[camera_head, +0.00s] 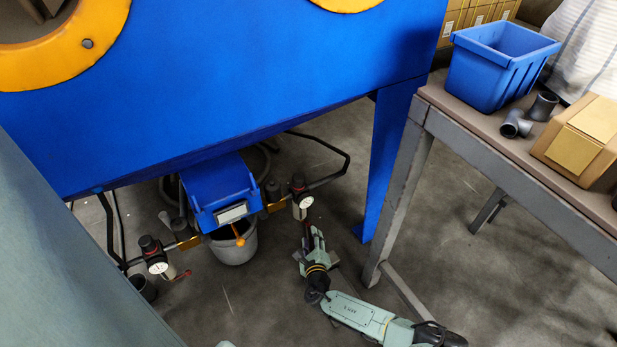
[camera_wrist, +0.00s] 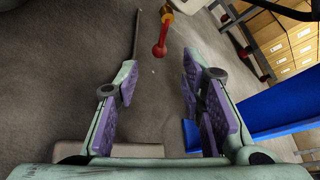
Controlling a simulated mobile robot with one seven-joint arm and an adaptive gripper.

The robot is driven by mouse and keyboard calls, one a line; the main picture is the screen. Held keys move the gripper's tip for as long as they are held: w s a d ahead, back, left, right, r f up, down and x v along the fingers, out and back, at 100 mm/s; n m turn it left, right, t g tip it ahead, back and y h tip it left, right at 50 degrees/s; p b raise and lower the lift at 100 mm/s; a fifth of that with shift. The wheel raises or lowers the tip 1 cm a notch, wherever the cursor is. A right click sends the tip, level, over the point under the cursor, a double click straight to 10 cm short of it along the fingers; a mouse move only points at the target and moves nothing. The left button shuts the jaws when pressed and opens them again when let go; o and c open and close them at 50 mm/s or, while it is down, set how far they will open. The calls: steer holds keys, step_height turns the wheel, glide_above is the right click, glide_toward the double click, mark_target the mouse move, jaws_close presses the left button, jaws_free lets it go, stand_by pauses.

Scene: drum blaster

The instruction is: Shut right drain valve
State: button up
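The right drain valve assembly (camera_head: 298,190) sits under the blue cabinet, with a dark knob, a round white gauge and a brass fitting. Its handle is hard to make out in the head view, close to my gripper. My gripper (camera_head: 313,242) is low above the floor, just below the gauge in the picture. In the wrist view a red lever (camera_wrist: 160,42) on a brass fitting (camera_wrist: 168,13) shows ahead, beyond the fingertips. My gripper's purple-padded fingers (camera_wrist: 158,92) are wide apart with nothing between them; the lever is apart from both.
A left valve with a gauge (camera_head: 157,262) and red lever (camera_head: 183,275) stands across a grey bucket (camera_head: 234,245) under a blue box (camera_head: 217,185). The cabinet's blue leg (camera_head: 390,150) and a workbench (camera_head: 500,160) stand right of my gripper. A dark pipe (camera_head: 335,165) runs behind.

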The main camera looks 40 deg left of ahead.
mark_target(309, 226)
steer(key=b+x, duration=0.3)
steer(key=x, duration=0.5)
steer(key=shift+a, duration=0.1)
steer(key=shift+w, duration=0.1)
jaws_close()
